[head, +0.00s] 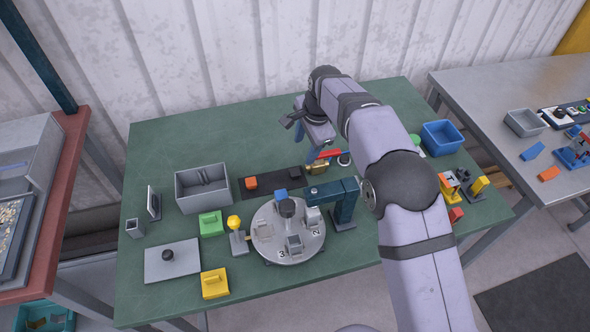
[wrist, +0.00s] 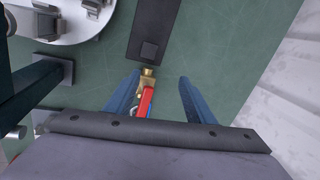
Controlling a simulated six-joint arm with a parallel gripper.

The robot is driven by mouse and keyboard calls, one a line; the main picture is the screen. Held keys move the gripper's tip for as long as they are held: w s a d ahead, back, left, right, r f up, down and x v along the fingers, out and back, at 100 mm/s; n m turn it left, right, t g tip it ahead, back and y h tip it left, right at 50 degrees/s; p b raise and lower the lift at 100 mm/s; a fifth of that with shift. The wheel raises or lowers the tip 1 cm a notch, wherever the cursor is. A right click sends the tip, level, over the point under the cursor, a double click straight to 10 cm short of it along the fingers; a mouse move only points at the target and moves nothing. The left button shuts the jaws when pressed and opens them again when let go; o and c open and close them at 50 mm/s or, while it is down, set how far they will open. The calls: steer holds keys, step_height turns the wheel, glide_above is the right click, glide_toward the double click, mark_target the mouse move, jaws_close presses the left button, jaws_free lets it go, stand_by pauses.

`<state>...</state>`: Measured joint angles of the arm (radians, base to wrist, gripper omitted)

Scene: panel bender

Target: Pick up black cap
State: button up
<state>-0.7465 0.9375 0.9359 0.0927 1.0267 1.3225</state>
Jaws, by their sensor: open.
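A small black square block, which looks like the black cap (head: 295,173), lies on the right part of a dark strip (head: 272,184) on the green table. In the wrist view the black cap (wrist: 149,50) sits near the strip's end, ahead of my fingertips. My gripper (head: 318,135) is above the back of the table, behind and right of the cap. In the wrist view my gripper (wrist: 156,92) is open, with two blue fingers apart. The red-handled brass valve (wrist: 147,98) shows between the fingers, below them; I cannot tell the height gap.
An orange block (head: 251,183) lies on the strip's left part. A dark teal post fixture (head: 343,203) and a numbered round turntable (head: 288,248) stand in front. A grey bin (head: 203,188) is left, a blue bin (head: 441,138) right. The back left table is clear.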

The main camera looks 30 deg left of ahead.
mark_target(295, 172)
steer(key=s, duration=0.1)
steer(key=s+g, duration=0.1)
steer(key=s, duration=0.1)
steer(key=shift+s+f+h, duration=0.15)
steer(key=shift+f+h, duration=0.1)
steer(key=shift+h, duration=0.05)
steer(key=shift+w+a+f+p, duration=0.1)
steer(key=shift+a+f+p, duration=0.1)
steer(key=shift+f+p, duration=0.75)
steer(key=shift+w+a+f+p, duration=0.1)
steer(key=shift+a+f+p, duration=0.2)
steer(key=shift+f, duration=1.15)
steer(key=shift+w+a+f+p, duration=0.15)
steer(key=shift+f+p, duration=0.55)
steer(key=shift+f, duration=0.5)
steer(key=shift+s, duration=0.15)
steer(key=c, duration=1.1)
